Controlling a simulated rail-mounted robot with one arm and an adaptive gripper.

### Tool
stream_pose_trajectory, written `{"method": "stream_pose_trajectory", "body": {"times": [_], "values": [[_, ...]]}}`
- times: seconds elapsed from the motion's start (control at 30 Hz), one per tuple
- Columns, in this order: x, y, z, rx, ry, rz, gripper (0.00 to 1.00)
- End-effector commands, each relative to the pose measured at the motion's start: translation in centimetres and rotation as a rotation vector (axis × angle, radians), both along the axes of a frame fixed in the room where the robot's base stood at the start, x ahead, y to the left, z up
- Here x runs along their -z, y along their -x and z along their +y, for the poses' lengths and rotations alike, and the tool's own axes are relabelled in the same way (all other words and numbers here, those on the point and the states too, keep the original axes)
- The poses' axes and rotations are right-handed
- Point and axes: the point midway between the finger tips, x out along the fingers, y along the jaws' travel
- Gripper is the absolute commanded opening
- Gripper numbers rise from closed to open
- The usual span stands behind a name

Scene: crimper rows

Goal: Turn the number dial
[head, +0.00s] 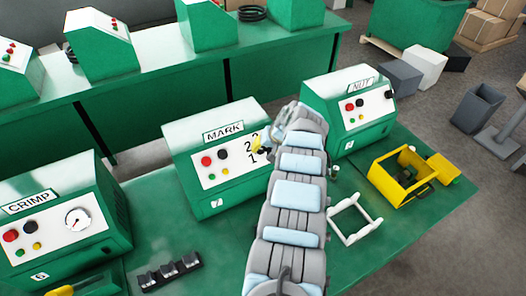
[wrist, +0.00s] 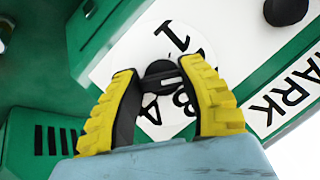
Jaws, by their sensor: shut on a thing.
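The green MARK machine (head: 222,151) stands on the front bench, with a white panel facing me. The number dial (wrist: 150,108) is a white disc on that panel with a black knob (wrist: 162,80) at its middle. Numbers around it are partly hidden by my fingers. My gripper (wrist: 163,82) has yellow ribbed fingers on both sides of the knob and is shut on it. In the head view my gripper (head: 262,146) is at the right part of the MARK panel, and my arm covers part of the dial.
The CRIMP machine (head: 60,217) is to the left and the NUT machine (head: 350,100) to the right. A yellow fixture (head: 396,181), a white frame (head: 352,222) and a black rack (head: 168,272) lie on the bench. More green machines stand on the bench behind.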

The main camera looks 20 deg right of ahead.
Motion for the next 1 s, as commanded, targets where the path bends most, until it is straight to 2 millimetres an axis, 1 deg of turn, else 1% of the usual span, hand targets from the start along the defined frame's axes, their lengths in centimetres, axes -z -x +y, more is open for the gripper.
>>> {"method": "stream_pose_trajectory", "body": {"times": [0.23,0.27,0.3,0.33,0.73,1.0], "values": [[0.2,0.1,0.0,0.003,-0.001,0.002,0.05],[0.2,0.1,0.0,0.003,-0.001,0.002,0.49],[0.2,0.1,0.0,0.002,0.000,0.002,0.61],[0.2,0.1,0.0,0.002,0.000,0.002,0.70],[0.0,0.1,0.0,0.000,-0.001,0.001,0.70],[-1.2,0.5,-0.3,0.001,0.002,0.001,0.70]]}}
